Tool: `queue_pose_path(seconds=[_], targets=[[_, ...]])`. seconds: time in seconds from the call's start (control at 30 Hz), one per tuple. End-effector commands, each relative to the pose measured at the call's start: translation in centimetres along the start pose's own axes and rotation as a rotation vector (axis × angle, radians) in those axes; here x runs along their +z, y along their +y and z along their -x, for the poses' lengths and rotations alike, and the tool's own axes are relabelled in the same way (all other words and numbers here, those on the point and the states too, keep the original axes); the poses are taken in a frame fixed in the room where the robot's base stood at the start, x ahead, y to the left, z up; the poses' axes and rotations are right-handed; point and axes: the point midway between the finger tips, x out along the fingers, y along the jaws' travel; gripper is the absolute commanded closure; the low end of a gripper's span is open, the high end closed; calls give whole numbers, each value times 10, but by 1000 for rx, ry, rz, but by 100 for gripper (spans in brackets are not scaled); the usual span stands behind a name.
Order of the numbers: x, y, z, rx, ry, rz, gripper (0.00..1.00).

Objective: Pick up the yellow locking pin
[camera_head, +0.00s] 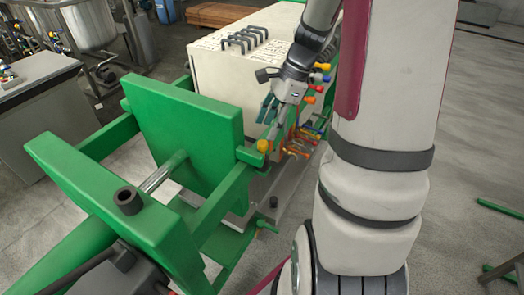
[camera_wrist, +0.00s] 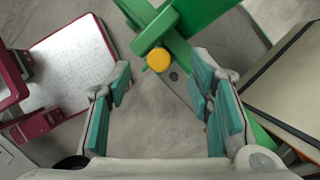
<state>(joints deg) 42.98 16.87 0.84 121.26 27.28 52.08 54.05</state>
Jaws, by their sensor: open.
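The yellow locking pin (camera_wrist: 159,60) shows its round head from above, against the end of a green beam, in the wrist view. It also shows in the head view (camera_head: 263,146) at the right end of the green frame (camera_head: 185,130). My gripper (camera_wrist: 161,76) has its teal fingers spread, with nothing between them. The pin head lies ahead of the fingertips, near the middle of the gap, and looks apart from them. In the head view my gripper (camera_head: 272,113) is above the pin. The pin's shaft is hidden.
A white box with black handles (camera_head: 245,40) stands behind the gripper. Several coloured knobs or handles (camera_head: 305,130) are close on the gripper's right. Steel tanks (camera_head: 88,22) stand at the back left. Floor is open at the right, with green bars (camera_head: 500,209) lying there.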

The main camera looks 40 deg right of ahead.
Motion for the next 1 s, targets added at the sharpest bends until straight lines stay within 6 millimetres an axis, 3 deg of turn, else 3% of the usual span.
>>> queue_pose_path(seconds=[0.4, 0.67, 0.7, 0.9, 1.0], targets=[[-7, 1, -49, 3, -1, 0, 52], [-6, 1, -52, 0, -1, 1, 52], [-6, 1, -52, 0, -1, 1, 55], [-6, 1, -52, 1, -1, 1, 100], [-6, 1, -52, 1, -1, 1, 100]])
